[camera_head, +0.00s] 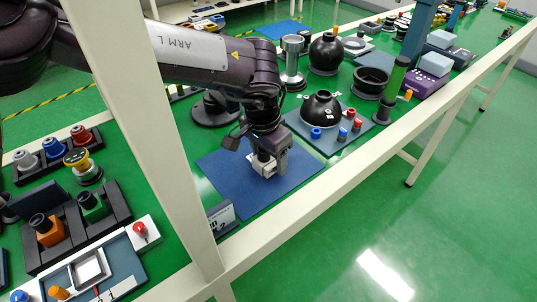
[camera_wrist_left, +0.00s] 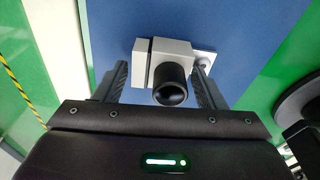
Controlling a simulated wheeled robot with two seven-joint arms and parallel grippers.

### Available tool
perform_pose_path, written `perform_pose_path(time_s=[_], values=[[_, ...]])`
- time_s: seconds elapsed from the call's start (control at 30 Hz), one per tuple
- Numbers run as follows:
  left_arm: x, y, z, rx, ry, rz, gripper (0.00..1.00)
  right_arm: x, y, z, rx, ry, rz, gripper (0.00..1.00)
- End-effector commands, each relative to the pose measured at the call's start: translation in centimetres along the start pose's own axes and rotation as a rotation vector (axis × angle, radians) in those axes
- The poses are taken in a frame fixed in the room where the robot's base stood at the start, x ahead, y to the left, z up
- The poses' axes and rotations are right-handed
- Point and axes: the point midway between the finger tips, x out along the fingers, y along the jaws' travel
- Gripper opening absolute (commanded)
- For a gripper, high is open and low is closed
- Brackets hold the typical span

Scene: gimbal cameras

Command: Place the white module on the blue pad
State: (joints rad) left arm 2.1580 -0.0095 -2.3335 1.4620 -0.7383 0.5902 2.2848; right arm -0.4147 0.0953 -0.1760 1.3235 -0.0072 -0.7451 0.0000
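The white module (camera_head: 266,165), a light grey-white block with a black round knob, is on the blue pad (camera_head: 228,187) in the head view. In the left wrist view the module (camera_wrist_left: 160,52) shows against the blue pad (camera_wrist_left: 240,22), its black knob facing the camera. My left gripper (camera_head: 270,158) is over the module. Its two fingers (camera_wrist_left: 160,80) stand either side of the block, with a narrow gap at the left finger; it looks open. Whether the right-hand finger touches is unclear. The module's underside is hidden. My right gripper is not in view.
A grey-blue board with a black dome (camera_head: 321,108) and small coloured parts is right of the pad. A small sign (camera_head: 221,217) stands at the pad's near corner. A white frame post (camera_head: 150,130) and rail (camera_head: 350,180) cross in front. Dark trays (camera_head: 75,240) lie left.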

Motion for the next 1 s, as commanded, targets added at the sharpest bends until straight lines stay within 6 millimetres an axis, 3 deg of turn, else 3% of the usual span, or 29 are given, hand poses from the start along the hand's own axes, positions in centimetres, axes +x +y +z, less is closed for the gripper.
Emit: perform_pose_path(time_s=[0.33,0.47,0.8,1.0], values=[[-0.1,0.0,0.0,0.000,0.000,-0.001,0.74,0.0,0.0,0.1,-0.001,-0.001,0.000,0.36],[-1.1,-0.1,-0.1,-0.001,0.002,-0.001,0.74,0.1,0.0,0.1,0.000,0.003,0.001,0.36],[-8.0,-0.1,-0.1,-0.002,0.003,-0.001,0.74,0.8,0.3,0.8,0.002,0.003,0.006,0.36],[-11.2,0.0,-0.1,-0.001,0.001,-0.001,0.74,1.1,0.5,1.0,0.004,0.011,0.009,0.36]])
